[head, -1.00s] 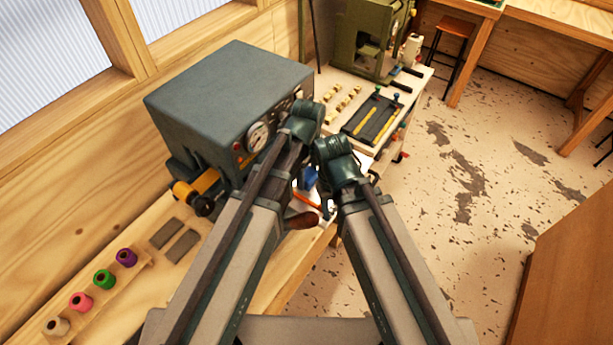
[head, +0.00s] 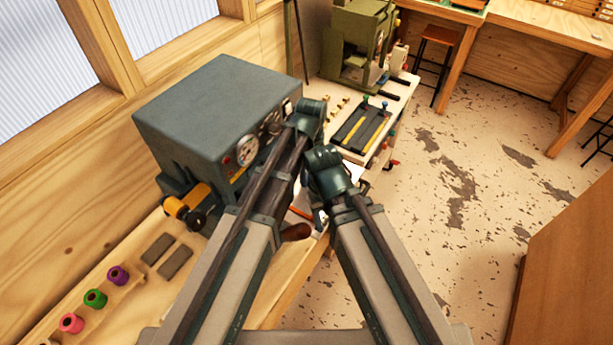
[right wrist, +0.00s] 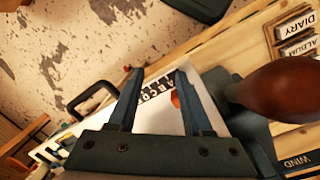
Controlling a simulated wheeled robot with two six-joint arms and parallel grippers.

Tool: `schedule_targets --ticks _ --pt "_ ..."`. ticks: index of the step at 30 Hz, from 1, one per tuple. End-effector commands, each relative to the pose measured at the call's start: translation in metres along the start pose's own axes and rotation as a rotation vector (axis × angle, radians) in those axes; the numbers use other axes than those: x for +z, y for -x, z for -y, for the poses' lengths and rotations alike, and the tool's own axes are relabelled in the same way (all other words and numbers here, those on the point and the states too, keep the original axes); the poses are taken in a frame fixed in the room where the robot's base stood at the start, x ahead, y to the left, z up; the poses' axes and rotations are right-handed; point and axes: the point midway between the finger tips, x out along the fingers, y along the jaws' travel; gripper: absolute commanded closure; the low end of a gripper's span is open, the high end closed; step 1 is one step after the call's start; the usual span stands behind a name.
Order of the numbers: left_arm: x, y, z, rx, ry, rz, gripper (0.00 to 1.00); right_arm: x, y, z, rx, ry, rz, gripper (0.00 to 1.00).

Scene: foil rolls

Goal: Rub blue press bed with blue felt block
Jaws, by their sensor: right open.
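My right gripper (right wrist: 158,73) is open in the right wrist view, its two dark fingers apart with nothing held between them. Beyond them lies a white surface with dark lettering and a small orange-red piece (right wrist: 176,99). In the head view my right wrist hangs over the near bench beside a brown handle (head: 295,232); that handle looms close at the right of the wrist view (right wrist: 285,90). My left gripper is hidden behind its own arm. I cannot make out a blue felt block or a blue press bed in either current view.
A grey machine with gauges (head: 215,110) stands on the bench at left. Several coloured spools (head: 95,298) and two grey slabs (head: 174,263) lie nearer. An olive press (head: 357,45) and a black tray (head: 362,125) stand on the white-topped bench behind. Open floor lies right.

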Motion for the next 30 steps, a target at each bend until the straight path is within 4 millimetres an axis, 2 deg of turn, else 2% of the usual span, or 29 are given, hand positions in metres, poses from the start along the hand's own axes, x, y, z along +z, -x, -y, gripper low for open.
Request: schedule_targets --ticks 3,14,25,30 --pt "0.0 -0.001 0.011 -0.002 -0.001 0.0 1.0 0.0 -0.001 0.0 0.0 0.0 0.0 0.5" --pt "0.0 -0.001 0.02 -0.004 -0.001 0.0 1.0 0.0 -0.001 0.0 0.0 0.0 0.0 0.5" --pt "0.0 0.001 0.05 -0.003 -0.001 0.0 1.0 0.0 0.001 0.0 0.0 0.0 0.0 0.5" --pt "-0.001 0.001 0.052 -0.002 -0.001 0.0 1.0 0.0 0.001 0.0 0.0 0.001 0.0 0.5"
